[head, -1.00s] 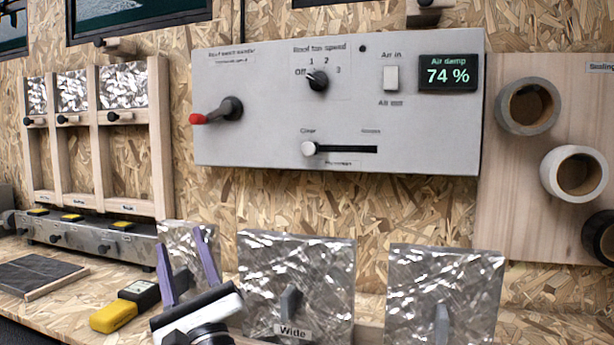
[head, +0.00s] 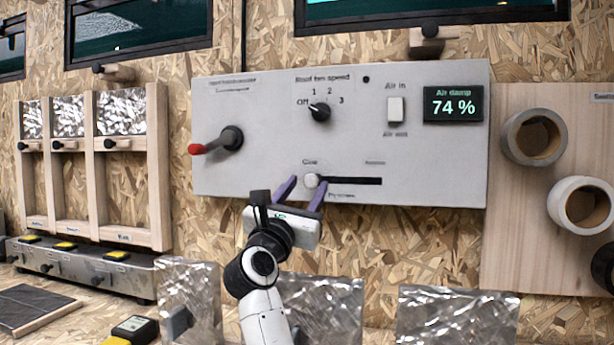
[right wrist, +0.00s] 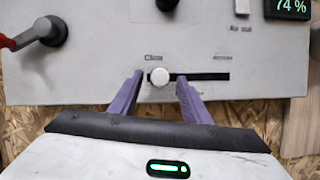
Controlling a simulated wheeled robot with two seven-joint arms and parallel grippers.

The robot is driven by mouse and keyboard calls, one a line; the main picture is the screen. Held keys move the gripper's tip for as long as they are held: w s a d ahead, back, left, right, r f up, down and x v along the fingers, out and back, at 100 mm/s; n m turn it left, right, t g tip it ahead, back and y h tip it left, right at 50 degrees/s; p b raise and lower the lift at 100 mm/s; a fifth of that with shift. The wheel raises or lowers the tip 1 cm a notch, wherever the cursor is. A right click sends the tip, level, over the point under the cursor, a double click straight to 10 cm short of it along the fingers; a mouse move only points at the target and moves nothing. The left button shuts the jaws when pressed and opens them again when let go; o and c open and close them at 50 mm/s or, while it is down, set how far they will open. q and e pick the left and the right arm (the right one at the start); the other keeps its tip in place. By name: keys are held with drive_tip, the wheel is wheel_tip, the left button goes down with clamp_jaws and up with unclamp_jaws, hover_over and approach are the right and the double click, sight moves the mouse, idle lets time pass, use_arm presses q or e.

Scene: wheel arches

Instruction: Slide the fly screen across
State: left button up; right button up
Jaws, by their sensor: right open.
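The fly screen slider is a round white knob (head: 312,181) at the left end of a black horizontal slot (head: 352,181), low on the grey control panel (head: 260,100). The knob also shows in the right wrist view (right wrist: 159,77). My right gripper (head: 301,188) is open, with one purple finger on each side of the knob. In the right wrist view the fingertips (right wrist: 160,80) stand left and right of the knob, with a visible gap on both sides. Whether the fingers reach the panel face is unclear. My left gripper is in neither view.
On the panel are a red-tipped lever (head: 215,143), a fan dial (head: 320,111), an air switch (head: 396,110) and a display (head: 453,104) reading 74 %. Tape rolls (head: 534,137) hang at right. Shiny sheets (head: 457,315) stand below. The slot right of the knob is clear.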

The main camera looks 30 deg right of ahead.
sight(312, 181)
drive_tip(key=shift+x, duration=1.1)
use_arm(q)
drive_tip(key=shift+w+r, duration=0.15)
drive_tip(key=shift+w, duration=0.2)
use_arm(e)
clamp_jaws()
